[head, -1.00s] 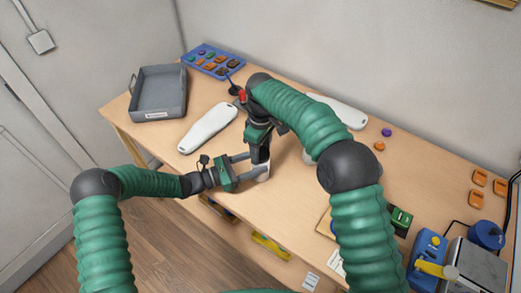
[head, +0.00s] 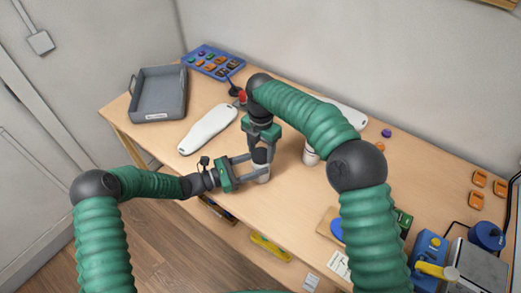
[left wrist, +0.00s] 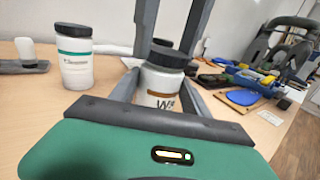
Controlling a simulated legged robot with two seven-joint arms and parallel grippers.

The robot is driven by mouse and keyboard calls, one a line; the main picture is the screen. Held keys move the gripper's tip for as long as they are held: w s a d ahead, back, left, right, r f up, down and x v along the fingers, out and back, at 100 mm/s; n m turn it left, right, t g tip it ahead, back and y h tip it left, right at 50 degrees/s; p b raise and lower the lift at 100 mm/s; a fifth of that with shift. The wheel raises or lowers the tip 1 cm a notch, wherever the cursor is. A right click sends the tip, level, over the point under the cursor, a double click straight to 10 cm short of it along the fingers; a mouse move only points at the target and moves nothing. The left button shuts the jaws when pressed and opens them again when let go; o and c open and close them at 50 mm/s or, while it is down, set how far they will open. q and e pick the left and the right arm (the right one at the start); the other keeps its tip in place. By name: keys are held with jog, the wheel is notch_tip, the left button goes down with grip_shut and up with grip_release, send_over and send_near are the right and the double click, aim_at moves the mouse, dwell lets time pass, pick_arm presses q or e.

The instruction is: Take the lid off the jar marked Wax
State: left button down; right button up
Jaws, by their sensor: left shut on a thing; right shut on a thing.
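The white jar (head: 263,174) stands on the bench near its front edge. In the left wrist view the jar (left wrist: 160,86) shows a brown band and a label with a "W", the rest of the word cut off. Its black lid (left wrist: 168,57) sits on top; I cannot tell whether it is loosened. My left gripper (head: 259,167) is shut around the jar's body from the left. My right gripper (head: 261,153) points down from above, shut on the lid, its fingers on either side. The right fingers also show in the left wrist view.
A second white jar with a teal label (left wrist: 75,62) stands beside it, black-lidded. White insole-shaped forms (head: 208,128) lie behind. A grey tray (head: 137,108) and blue parts tray (head: 213,62) are at the back left. A blue device (head: 428,252) is at the right.

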aim_at(261, 154)
pick_arm(q)
jog(key=shift+s+f, duration=0.1)
pick_arm(e)
jog(key=shift+a+r, duration=0.15)
jog(key=shift+r, duration=0.05)
jog(key=shift+r, duration=0.9)
jog(key=shift+s+r, duration=0.1)
jog(key=shift+r, duration=1.9)
pick_arm(q)
jog(key=shift+c, duration=2.2)
grip_release()
jog(key=shift+a, duration=0.1)
